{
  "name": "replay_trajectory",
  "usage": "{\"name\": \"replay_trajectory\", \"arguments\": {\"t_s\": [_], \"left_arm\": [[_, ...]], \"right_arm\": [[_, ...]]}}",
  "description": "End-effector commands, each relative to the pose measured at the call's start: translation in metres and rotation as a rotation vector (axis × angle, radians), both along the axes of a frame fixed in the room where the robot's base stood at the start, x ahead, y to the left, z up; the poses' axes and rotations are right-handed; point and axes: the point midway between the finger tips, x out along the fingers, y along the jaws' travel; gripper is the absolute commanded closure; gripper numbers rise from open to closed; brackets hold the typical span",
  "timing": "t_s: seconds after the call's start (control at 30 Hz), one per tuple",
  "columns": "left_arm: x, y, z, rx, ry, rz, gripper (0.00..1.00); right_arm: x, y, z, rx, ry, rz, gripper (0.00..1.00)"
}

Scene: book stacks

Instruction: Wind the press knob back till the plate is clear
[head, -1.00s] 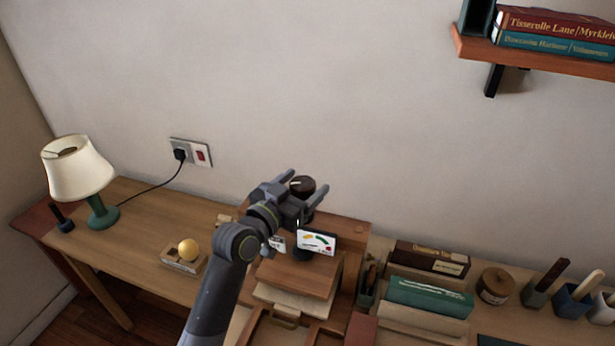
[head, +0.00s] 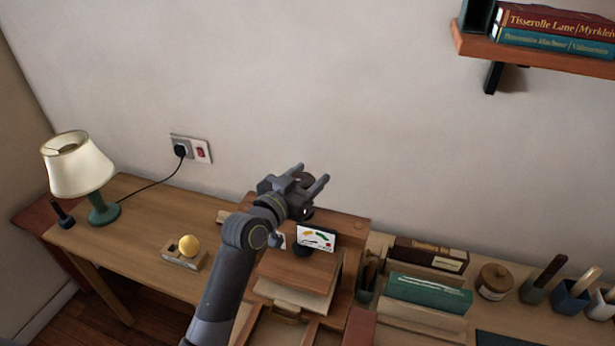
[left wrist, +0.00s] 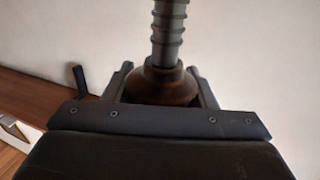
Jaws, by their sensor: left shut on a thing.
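The press (head: 355,235) is a wooden stand on the desk with a flat wooden plate (head: 298,268) low in it, above a pale stack of paper (head: 290,297). My left gripper (head: 309,175) is at the top of the press, its two fingers on either side of the dark round knob (head: 306,180). In the left wrist view the brown knob (left wrist: 160,86) sits between the fingers, with a ribbed dark screw (left wrist: 168,30) running from it. A white card with coloured marks (head: 316,238) stands at the press front. My forearm hides part of the press. My right gripper is not in view.
A green book (head: 430,293), a round jar (head: 495,283) and several pots are at the right. A shelf (head: 540,57) hangs upper right.

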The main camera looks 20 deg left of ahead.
Motion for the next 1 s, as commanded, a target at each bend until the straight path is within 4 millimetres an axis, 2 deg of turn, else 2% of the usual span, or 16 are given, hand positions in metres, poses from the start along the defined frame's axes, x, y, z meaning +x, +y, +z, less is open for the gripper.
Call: {"name": "replay_trajectory", "arguments": {"t_s": [0.33, 0.73, 0.77, 0.9, 1.0], "left_arm": [[0.001, 0.002, 0.003, -0.002, 0.003, 0.125, 0.71], [0.001, 0.002, -0.001, -0.001, 0.003, 0.146, 0.71], [0.001, 0.002, -0.001, -0.001, 0.003, 0.146, 0.46], [0.001, 0.003, -0.001, 0.0, 0.002, 0.146, 0.28], [0.001, 0.003, -0.001, -0.001, 0.001, 0.146, 0.27]], "right_arm": [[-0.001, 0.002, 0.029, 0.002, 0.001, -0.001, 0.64], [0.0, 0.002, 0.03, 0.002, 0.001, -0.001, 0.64], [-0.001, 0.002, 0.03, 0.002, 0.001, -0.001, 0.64], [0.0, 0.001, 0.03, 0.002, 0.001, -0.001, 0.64], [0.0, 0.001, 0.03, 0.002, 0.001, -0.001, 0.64]]}}
